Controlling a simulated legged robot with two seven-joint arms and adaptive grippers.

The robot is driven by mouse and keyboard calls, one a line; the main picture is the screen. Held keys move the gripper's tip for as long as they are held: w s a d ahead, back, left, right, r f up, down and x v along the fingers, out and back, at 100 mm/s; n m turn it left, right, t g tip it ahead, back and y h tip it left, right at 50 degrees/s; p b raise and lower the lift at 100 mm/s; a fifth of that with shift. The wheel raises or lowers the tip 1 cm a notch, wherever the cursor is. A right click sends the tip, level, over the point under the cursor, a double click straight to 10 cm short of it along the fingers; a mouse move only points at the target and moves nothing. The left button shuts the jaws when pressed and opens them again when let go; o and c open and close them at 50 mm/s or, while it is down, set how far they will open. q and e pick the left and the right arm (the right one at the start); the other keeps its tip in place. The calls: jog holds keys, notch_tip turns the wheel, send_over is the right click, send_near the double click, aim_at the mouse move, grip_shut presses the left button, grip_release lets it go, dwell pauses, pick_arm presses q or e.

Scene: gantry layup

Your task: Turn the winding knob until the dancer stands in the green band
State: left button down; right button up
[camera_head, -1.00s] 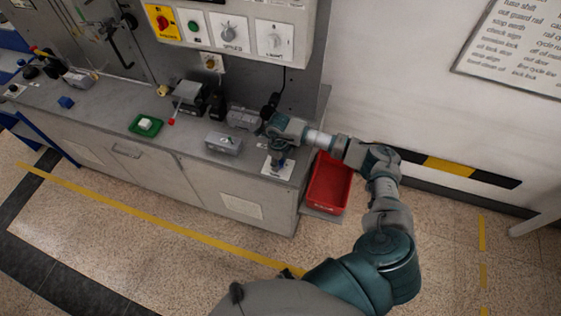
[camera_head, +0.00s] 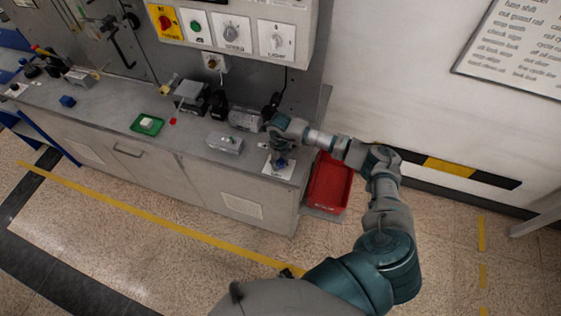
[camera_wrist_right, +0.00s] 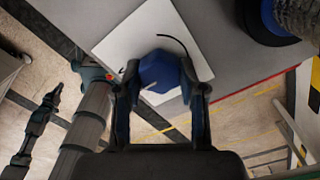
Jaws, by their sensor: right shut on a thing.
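The winding knob is a blue faceted knob (camera_wrist_right: 158,72) on a white plate (camera_wrist_right: 125,45) with a black curved arrow. In the right wrist view, my right gripper (camera_wrist_right: 160,90) has one finger on each side of the knob and is shut on it. In the head view, my right gripper (camera_head: 281,158) is low over the white plate (camera_head: 276,170) at the right end of the bench and hides most of the knob. I cannot pick out the dancer or its green band with certainty. My left gripper is not in view.
The grey bench (camera_head: 110,110) carries a green tray (camera_head: 136,123) with a white block, a blue block (camera_head: 67,101) and a grey box (camera_head: 225,142). A red bin (camera_head: 328,188) stands off the bench's right end. A control panel (camera_head: 300,15) is above.

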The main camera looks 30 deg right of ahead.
aim_at(279, 160)
jog(key=shift+w+r, duration=0.3)
jog(key=shift+w, duration=0.05)
jog(key=o, duration=1.1)
jog(key=shift+c, duration=0.2)
jog(key=shift+o, duration=0.4)
jog(key=shift+f, duration=0.2)
jog(key=shift+s, duration=0.1)
notch_tip(279, 160, up, 12)
